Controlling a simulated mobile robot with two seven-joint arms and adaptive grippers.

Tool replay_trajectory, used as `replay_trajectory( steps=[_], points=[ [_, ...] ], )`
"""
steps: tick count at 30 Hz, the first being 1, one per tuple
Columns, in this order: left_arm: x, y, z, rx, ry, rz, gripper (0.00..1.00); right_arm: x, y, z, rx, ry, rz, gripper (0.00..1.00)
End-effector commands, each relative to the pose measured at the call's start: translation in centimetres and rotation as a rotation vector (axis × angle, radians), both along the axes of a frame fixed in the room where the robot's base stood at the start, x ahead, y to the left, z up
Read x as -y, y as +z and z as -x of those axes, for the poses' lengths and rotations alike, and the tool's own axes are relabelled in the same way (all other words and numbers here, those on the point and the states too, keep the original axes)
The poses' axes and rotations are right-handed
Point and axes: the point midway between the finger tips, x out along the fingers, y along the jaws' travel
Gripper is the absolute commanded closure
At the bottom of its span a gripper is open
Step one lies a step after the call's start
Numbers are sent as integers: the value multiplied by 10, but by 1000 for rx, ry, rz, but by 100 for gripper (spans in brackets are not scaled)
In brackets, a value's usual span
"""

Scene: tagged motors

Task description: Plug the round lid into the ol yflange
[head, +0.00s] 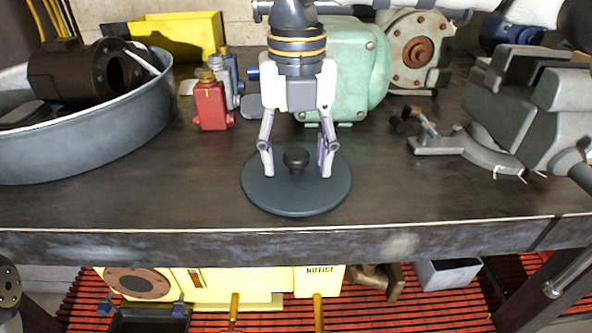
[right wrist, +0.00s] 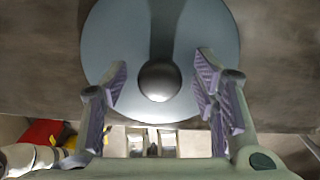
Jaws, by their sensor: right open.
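The round lid (head: 258,195) is a flat dark blue-grey disc lying on the workbench near its front edge. Its black knob (head: 296,157) sticks up at the centre. My right gripper (head: 297,172) points down over the lid, open, with a finger on each side of the knob and gaps between. In the right wrist view the knob (right wrist: 159,82) lies between the open fingers, above the lid (right wrist: 105,45). Several flanges show: on a dark brown motor (head: 75,75), a green motor (head: 345,70) and a yellow housing (head: 225,283). I cannot tell which is the oily one. My left gripper is not visible.
A grey round basin (head: 100,135) at left holds the brown motor. Red (head: 210,105) and blue small parts stand behind the lid. A grey vise (head: 535,110) is at right. The workbench (head: 420,195) is clear on both sides of the lid. Red slats lie below.

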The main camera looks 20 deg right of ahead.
Motion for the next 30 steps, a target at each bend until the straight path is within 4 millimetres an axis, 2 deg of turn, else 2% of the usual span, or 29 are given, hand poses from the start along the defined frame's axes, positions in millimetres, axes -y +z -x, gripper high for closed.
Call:
replay_trajectory(
  steps=[7,12,14,24,28,30],
  points=[
    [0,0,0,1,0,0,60,0,1,0,2,0,0,46],
    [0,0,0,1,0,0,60,0,1,0,2,0,0,84],
    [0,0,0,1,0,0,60,0,1,0,2,0,0,95],
    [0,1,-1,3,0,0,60,0,4,0,3,0,0,95],
    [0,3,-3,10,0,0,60,0,17,-1,7,0,0,95],
    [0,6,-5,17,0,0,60,0,29,-1,8,0,0,95]
  ],
)
